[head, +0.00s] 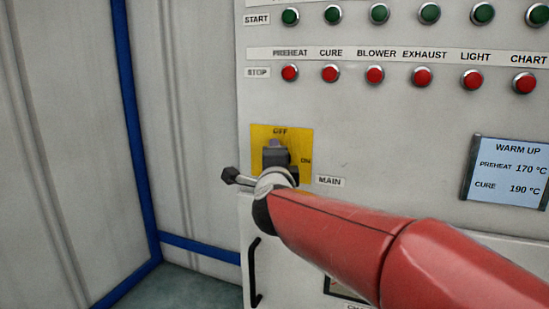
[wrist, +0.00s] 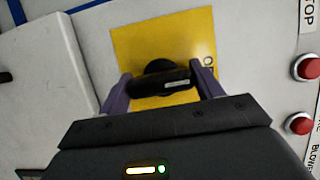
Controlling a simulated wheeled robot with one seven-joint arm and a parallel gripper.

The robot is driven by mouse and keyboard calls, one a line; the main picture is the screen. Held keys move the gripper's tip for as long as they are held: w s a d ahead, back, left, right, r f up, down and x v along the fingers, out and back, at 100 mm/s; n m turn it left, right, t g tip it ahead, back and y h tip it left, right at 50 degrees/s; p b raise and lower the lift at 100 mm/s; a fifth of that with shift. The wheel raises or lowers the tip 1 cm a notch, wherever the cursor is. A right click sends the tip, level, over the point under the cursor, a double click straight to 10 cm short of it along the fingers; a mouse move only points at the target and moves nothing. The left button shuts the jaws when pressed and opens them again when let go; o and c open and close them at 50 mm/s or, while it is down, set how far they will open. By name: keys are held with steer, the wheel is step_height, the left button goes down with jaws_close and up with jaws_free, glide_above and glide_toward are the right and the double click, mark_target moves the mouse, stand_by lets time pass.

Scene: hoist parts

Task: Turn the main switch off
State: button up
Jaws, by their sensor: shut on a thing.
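The main switch sits on a yellow plate (head: 304,139) marked OFF at the top and ON at the right, beside a MAIN label (head: 330,181). In the head view my gripper (head: 276,157) and red arm cover most of the switch. In the wrist view its black handle (wrist: 158,87) lies across the yellow plate (wrist: 140,42), with a pale mark at its right end. That end points toward the side where a letter O shows, which matches the OFF side. My gripper (wrist: 162,90) has one purple finger at each end of the handle and is shut on it.
Above the switch are rows of green start buttons (head: 380,13) and red stop buttons (head: 375,75). A screen (head: 508,171) reading WARM UP is at the right. A black door handle (head: 253,272) is below. A wall with blue trim (head: 130,110) stands at the left.

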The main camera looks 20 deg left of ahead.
stand_by(0.3)
steer(key=o, duration=1)
steer(key=v, duration=0.7)
steer(key=shift+s+d+b, duration=0.1)
steer(key=shift+s+b, duration=0.25)
steer(key=shift+b, duration=0.05)
